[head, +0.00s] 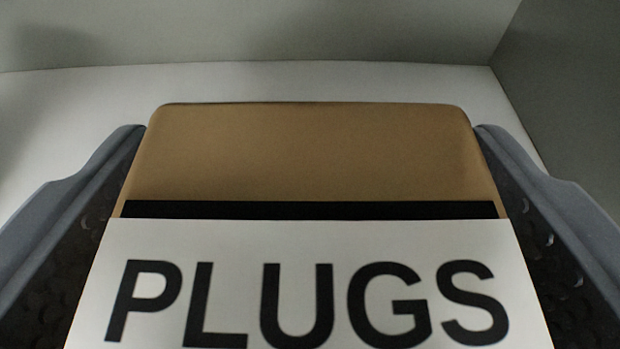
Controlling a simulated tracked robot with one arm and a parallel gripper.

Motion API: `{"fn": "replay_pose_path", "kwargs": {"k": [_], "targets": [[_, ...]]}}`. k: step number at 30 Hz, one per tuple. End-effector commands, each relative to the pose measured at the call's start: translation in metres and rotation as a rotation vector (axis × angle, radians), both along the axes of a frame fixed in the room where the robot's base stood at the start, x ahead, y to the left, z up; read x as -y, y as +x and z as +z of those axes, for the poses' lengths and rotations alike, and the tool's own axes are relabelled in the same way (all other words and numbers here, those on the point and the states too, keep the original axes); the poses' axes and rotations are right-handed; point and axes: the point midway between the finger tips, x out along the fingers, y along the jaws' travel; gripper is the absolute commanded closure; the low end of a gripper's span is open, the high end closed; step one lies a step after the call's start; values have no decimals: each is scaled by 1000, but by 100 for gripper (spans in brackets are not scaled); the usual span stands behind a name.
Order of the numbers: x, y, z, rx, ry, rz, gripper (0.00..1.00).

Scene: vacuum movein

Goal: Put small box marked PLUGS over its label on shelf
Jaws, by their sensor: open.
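The small box marked PLUGS (315,150) fills the middle of the head view. It has a brown top, a dark strip and a white front panel with the word PLUGS in black. My gripper (312,150) is open, with one grey finger on each side of the box. The fingers stand very close to the box's sides; I cannot tell whether they touch. The box rests on a pale surface, its lower front cut off by the picture's edge. No shelf label shows in this view.
A pale shelf surface (75,115) shows behind and to the left of the box. A grey back wall (250,35) stands behind it, and a darker side wall (570,90) rises close on the right. There is free room to the left.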

Motion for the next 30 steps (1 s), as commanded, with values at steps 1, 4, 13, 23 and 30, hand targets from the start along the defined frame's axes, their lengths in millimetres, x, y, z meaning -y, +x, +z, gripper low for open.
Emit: {"fn": "replay_pose_path", "kwargs": {"k": [1,4,13,23,30], "targets": [[0,-4,1,1,0,0,22],[0,-14,2,-1,0,0,22],[0,-51,14,0,1,0,22],[0,-65,20,0,0,0,22],[0,-65,20,0,0,0,22]]}}
